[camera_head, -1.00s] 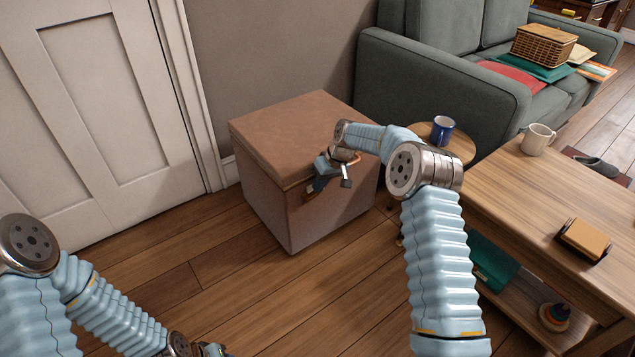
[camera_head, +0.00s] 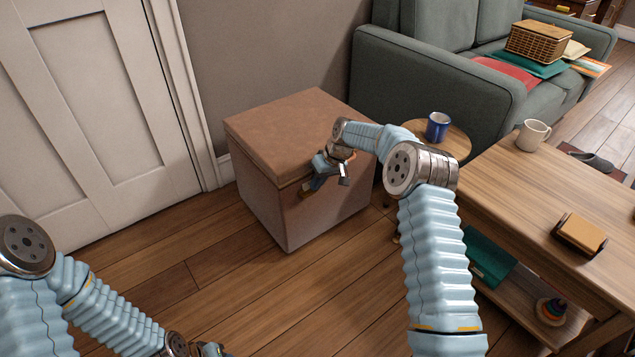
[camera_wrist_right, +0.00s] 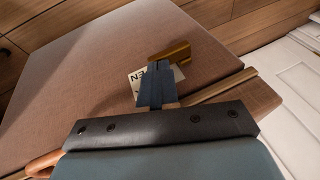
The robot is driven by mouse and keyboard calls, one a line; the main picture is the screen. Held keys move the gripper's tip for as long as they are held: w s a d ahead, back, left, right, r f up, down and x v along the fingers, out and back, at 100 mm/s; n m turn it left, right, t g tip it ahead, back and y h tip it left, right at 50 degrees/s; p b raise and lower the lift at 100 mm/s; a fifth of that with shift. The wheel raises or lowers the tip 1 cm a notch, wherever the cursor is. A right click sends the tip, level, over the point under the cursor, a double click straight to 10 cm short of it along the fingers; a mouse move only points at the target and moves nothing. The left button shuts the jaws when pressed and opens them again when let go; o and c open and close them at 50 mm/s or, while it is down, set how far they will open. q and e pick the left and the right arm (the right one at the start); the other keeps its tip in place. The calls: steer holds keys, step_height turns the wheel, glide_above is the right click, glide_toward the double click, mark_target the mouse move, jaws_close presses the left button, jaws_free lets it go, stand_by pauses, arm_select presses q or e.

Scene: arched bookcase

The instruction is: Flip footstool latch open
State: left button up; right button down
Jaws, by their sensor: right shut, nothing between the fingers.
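The footstool (camera_head: 272,118) is a brown fabric box with a lid, standing on the floor by the wall. In the right wrist view its fabric face (camera_wrist_right: 95,85) fills much of the picture. A brass latch piece (camera_wrist_right: 175,51) sits there beside a pale label (camera_wrist_right: 138,76), whose lettering is partly covered. My right gripper (camera_head: 318,184) is at the footstool's front, near the lid seam. Its dark fingers (camera_wrist_right: 159,66) are together and empty, with their tips close to the latch; I cannot tell whether they touch. My left gripper (camera_head: 207,349) is low at the bottom edge, mostly cut off.
A round side table (camera_head: 452,140) with a blue mug (camera_head: 437,127) stands right of the footstool. A wooden table (camera_head: 500,180) is nearer on the right, and a green-grey sofa (camera_head: 440,75) is behind. The wood floor (camera_head: 235,270) in front is clear.

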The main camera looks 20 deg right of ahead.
steer(key=shift+s+a+r, duration=0.15)
steer(key=shift+s+a, duration=0.1)
steer(key=shift+a, duration=0.45)
steer(key=shift+r, duration=0.3)
step_height(320, 180, up, 4)
steer(key=shift+r+p, duration=0.25)
steer(key=shift+p, duration=1)
steer(key=d+v, duration=0.1)
steer(key=v, duration=0.8)
steer(key=shift+f, duration=0.2)
